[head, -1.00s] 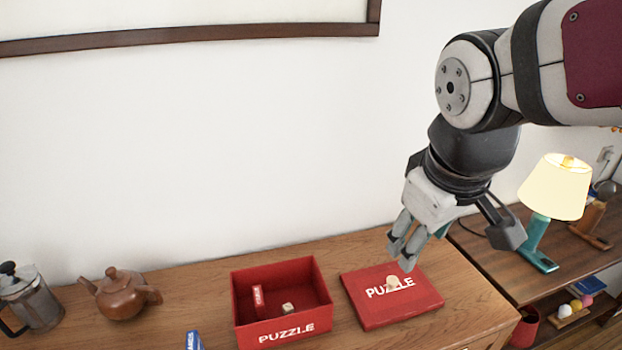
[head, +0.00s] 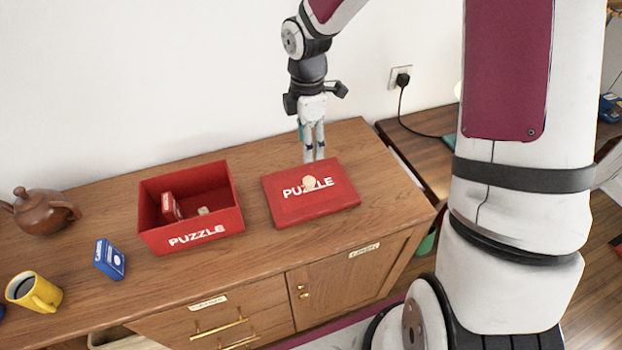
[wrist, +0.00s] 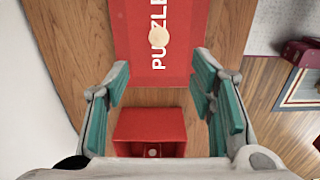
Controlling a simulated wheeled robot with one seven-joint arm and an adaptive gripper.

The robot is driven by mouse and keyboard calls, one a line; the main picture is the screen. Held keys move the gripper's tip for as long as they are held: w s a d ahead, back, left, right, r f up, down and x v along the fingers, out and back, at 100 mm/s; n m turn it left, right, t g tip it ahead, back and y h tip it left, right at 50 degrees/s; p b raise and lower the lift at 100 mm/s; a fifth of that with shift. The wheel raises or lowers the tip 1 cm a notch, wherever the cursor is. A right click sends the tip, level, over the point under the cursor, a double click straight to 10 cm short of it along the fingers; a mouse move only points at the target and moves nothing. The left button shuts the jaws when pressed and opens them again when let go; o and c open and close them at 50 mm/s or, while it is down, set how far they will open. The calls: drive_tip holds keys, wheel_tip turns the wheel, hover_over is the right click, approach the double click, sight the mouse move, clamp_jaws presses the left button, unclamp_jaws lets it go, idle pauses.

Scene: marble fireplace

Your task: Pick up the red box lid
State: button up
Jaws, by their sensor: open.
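The red box lid (head: 288,205), marked PUZZLE, lies flat on the wooden cabinet top, with a small pale round knob or piece on it. It also shows at the top of the wrist view (wrist: 185,65). The open red box (head: 162,238) stands to its left, with a small red box and a pale cube inside; it shows in the wrist view (wrist: 150,122) too. My gripper (head: 314,156) points down at the lid's back edge, as the head view shows it; I cannot tell its height. In the wrist view its fingers (wrist: 165,92) are apart and empty.
A blue card box (head: 109,259), a yellow mug (head: 36,292) and a brown teapot (head: 42,212) stand on the cabinet top at left. The wall is behind. A lower dark table (head: 432,150) with a cable stands at right. Bare wood surrounds the lid.

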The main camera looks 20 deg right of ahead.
approach(309, 179)
wheel_tip(309, 179, down, 5)
drive_tip(key=shift+s+a+f, duration=0.1)
drive_tip(key=shift+s+a, duration=0.05)
drive_tip(key=shift+f, duration=2.5)
clamp_jaws()
